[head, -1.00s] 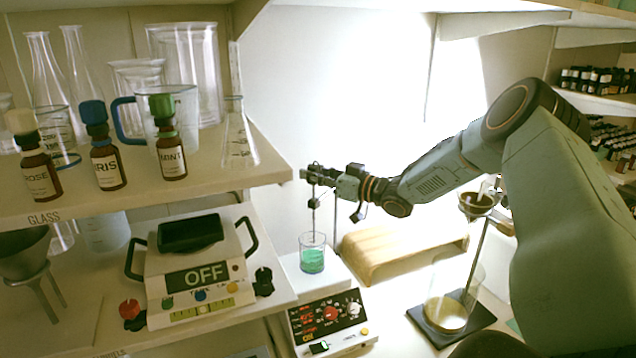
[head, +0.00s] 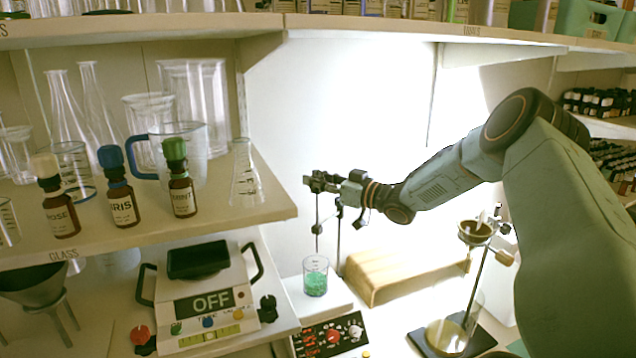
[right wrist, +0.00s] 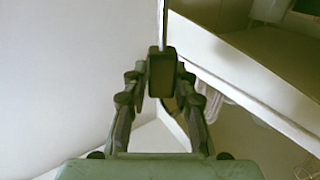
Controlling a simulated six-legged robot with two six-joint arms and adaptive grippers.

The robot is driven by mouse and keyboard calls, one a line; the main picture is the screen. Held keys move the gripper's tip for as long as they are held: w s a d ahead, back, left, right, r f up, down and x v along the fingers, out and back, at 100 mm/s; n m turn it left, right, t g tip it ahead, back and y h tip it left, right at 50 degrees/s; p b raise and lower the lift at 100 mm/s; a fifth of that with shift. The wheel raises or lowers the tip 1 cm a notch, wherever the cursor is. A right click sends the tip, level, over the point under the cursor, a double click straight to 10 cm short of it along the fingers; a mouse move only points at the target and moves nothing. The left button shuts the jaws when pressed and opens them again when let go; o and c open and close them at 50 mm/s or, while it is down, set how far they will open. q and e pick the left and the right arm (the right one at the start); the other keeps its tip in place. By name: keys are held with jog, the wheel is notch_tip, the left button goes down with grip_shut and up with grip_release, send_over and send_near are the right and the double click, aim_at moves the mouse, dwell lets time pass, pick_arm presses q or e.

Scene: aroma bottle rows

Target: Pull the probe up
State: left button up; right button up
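The probe (head: 317,228) is a thin dark rod that hangs upright below my right gripper (head: 318,183). Its lower end shows just above the rim of a small glass beaker (head: 315,282) with green liquid. The beaker stands on a white hotplate device (head: 335,300) with red displays and knobs. In the right wrist view, the fingers of my right gripper (right wrist: 160,85) are closed on the dark block-shaped head of the probe (right wrist: 160,72). A thin stand rod (head: 338,240) rises behind the beaker. My left gripper is not in view.
A wooden riser (head: 400,272) stands right of the hotplate. A funnel stand (head: 475,235) is farther right. The space around the gripper is open.

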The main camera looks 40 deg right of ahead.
jog(key=shift+o, duration=1.4)
jog(key=shift+s, duration=0.1)
jog(key=shift+o, duration=0.5)
jog(key=shift+f, duration=0.1)
jog(key=shift+r, duration=0.5)
notch_tip(320, 180, up, 8)
jog(key=shift+s+f, duration=0.1)
jog(key=shift+f, duration=0.1)
jog(key=shift+r, duration=0.7)
jog(key=shift+d, duration=0.1)
